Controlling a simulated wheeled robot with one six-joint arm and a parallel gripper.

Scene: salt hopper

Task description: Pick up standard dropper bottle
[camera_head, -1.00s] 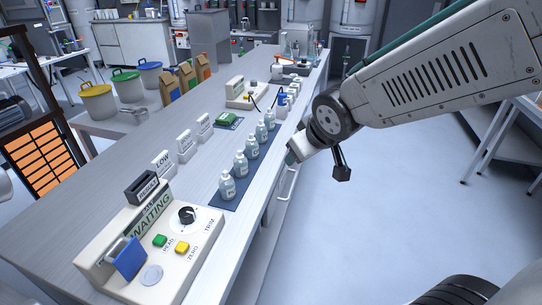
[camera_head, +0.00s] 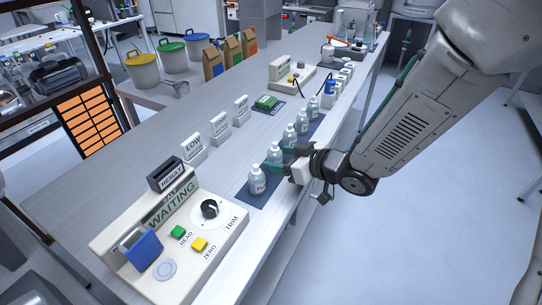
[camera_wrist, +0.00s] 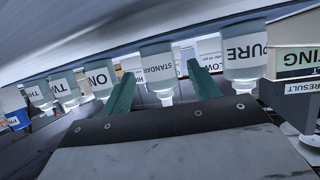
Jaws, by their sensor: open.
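The standard dropper bottle (camera_head: 274,153) stands upright second from the front in a row on the blue mat. In the wrist view, which is upside down, its label (camera_wrist: 158,70) reads STANDARD. My gripper (camera_head: 280,158) reaches in from the right at bottle height. Its two green fingers are open (camera_wrist: 160,72), one on each side of the standard bottle in the wrist view. I cannot tell whether either finger touches it. The bottle labelled PURE (camera_wrist: 245,50) is beside one finger, and the bottle labelled ONE (camera_wrist: 99,77) is beside the other.
The PURE bottle also shows at the row's front (camera_head: 257,181); more bottles continue behind (camera_head: 302,123). A control box (camera_head: 170,235) marked WAITING stands in front. Several white label cards (camera_head: 219,128) stand to the left. Bare bench lies left of the cards.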

